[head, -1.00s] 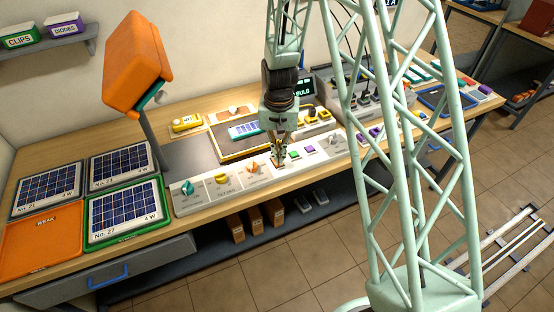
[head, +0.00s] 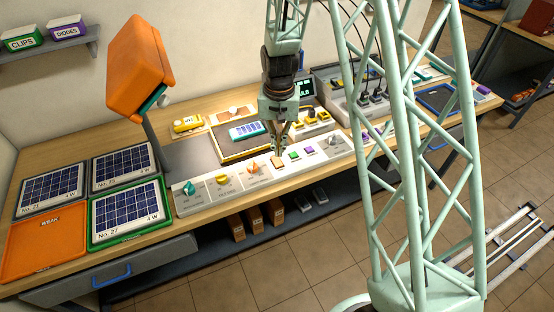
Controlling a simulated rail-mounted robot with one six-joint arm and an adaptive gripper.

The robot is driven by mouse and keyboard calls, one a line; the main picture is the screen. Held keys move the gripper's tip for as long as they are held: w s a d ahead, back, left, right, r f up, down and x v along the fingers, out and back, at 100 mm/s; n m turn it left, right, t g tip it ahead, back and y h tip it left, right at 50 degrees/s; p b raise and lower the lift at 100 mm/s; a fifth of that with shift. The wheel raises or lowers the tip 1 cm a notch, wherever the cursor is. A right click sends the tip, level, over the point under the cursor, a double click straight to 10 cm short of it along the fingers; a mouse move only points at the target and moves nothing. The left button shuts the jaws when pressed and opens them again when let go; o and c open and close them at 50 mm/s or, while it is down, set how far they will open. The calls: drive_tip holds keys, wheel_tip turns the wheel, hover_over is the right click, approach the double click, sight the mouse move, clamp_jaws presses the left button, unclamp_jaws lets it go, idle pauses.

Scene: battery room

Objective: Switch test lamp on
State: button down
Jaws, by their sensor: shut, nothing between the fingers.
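The test lamp (head: 141,68) is a big orange head on a grey post at the back left of the bench. I cannot tell whether it is lit. A pale control strip (head: 236,196) runs along the bench front. The labels are too small to read. My gripper (head: 280,151) is shut and empty, pointing down just above the tan button, seemingly apart from it.
Solar panels (head: 126,212) and an orange WEAK tray (head: 45,242) fill the bench's left end. A grey device with plugs (head: 370,92) stands farther right. My lattice column hides part of the strip's right end.

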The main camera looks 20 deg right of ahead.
drive_tip(key=shift+r+p, duration=0.3)
drive_tip(key=shift+r, duration=0.55)
drive_tip(key=s+r+n+t+b, duration=0.1)
drive_tip(key=s+r+b, duration=0.1)
drive_tip(key=s+r, duration=0.75)
drive_tip(key=s+r+n+t+b, duration=0.15)
drive_tip(key=s+r, duration=0.35)
drive_tip(key=r, duration=0.9)
drive_tip(key=s+r+n+b, duration=0.1)
drive_tip(key=s+r+b, duration=0.1)
drive_tip(key=s, duration=1)
drive_tip(key=s+r+n+t+b, duration=0.1)
drive_tip(key=s+r+b, duration=0.2)
drive_tip(key=s, duration=1)
drive_tip(key=shift+v, duration=0.8)
drive_tip(key=shift+w+t, duration=0.15)
drive_tip(key=shift+t, duration=0.1)
